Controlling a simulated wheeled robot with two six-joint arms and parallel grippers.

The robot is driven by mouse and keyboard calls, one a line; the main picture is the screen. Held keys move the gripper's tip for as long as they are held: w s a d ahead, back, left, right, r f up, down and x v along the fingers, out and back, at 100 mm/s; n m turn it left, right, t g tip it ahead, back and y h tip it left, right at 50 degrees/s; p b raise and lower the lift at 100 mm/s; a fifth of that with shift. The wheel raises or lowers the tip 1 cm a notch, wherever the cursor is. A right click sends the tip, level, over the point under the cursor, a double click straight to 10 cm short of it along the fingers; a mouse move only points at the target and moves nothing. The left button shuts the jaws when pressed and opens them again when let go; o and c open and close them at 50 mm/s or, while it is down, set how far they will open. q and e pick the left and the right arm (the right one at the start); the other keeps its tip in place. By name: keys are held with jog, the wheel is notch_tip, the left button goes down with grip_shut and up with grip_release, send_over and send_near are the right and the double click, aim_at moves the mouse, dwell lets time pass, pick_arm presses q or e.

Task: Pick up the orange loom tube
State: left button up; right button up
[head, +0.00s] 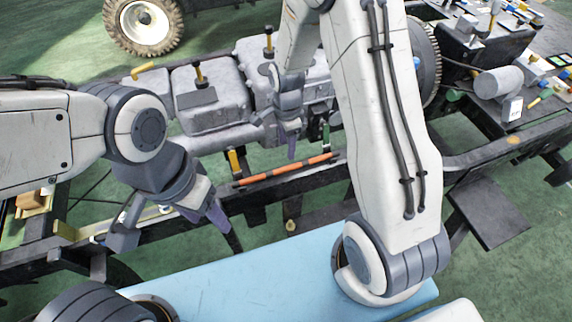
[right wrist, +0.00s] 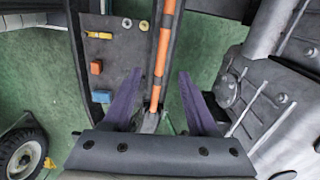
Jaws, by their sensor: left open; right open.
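The orange loom tube (head: 285,170) is a long thin rod with dark bands, lying along the dark chassis rail in the head view. In the right wrist view the tube (right wrist: 164,50) runs from the top edge down between my right gripper's fingers. My right gripper (head: 291,148) is open, with purple fingers, just beyond the tube's middle in the head view; its two fingers (right wrist: 161,76) stand apart on either side of the tube in the wrist view. I cannot tell how far above it they are. My left gripper (head: 172,246) is open and empty, left of the tube and nearer.
A grey engine and gearbox block (head: 210,98) stands close behind the tube. A yellow clip (head: 234,162) and a green one (head: 326,133) stand near the rail. A light blue surface (head: 270,280) is in front. A wheel (head: 145,25) is at the back left.

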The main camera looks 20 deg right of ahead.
send_over(287, 167)
jog(key=shift+m, duration=0.3)
notch_tip(287, 167, down, 5)
jog(key=shift+s+d+f, duration=0.1)
jog(key=shift+s+d, duration=0.05)
jog(key=shift+f+p, duration=0.65)
jog(key=shift+f, duration=2.35)
jog(key=shift+c, duration=0.3)
grip_shut()
